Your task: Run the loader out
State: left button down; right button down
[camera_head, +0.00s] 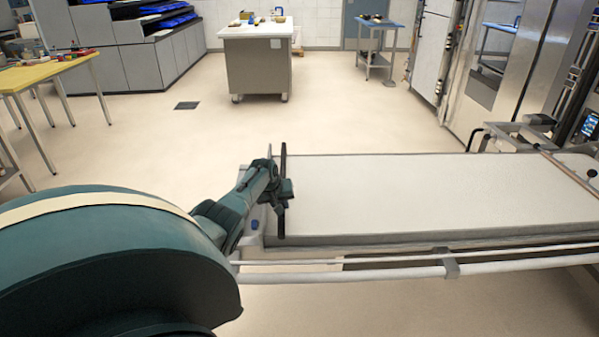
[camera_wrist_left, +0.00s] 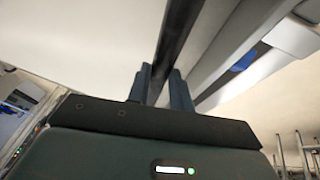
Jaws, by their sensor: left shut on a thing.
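The loader (camera_head: 420,190) is a long flat bed with a pale top and grey edges, stretching across the right half of the head view. A dark upright bar (camera_head: 283,160) stands at its left end. My left gripper (camera_head: 281,190) is at this bar and is shut on it. In the left wrist view the bar (camera_wrist_left: 181,28) runs down between the two fingers (camera_wrist_left: 161,88), which hide its lower part. My right gripper is in neither view.
Light rails (camera_head: 400,272) run along the loader's near side. Tall steel oven fronts (camera_head: 490,80) stand at the right. A white-topped worktable (camera_head: 258,31) and a yellow table (camera_head: 50,72) stand farther back. The floor (camera_head: 190,140) left of the loader is clear.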

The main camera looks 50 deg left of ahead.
pick_arm(q)
jog(key=s+a+b, duration=0.2)
jog(key=s+a, duration=1.1)
jog(key=s, duration=0.2)
jog(key=shift+s, duration=0.25)
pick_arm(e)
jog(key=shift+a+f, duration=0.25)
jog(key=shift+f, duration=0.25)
pick_arm(q)
jog(key=shift+a, duration=0.1)
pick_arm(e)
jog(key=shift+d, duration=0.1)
pick_arm(q)
jog(key=c, duration=1.3)
grip_release()
jog(key=shift+a, duration=0.1)
jog(key=shift+o, duration=0.2)
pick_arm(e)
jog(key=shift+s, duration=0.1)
pick_arm(q)
jog(key=shift+w, duration=0.1)
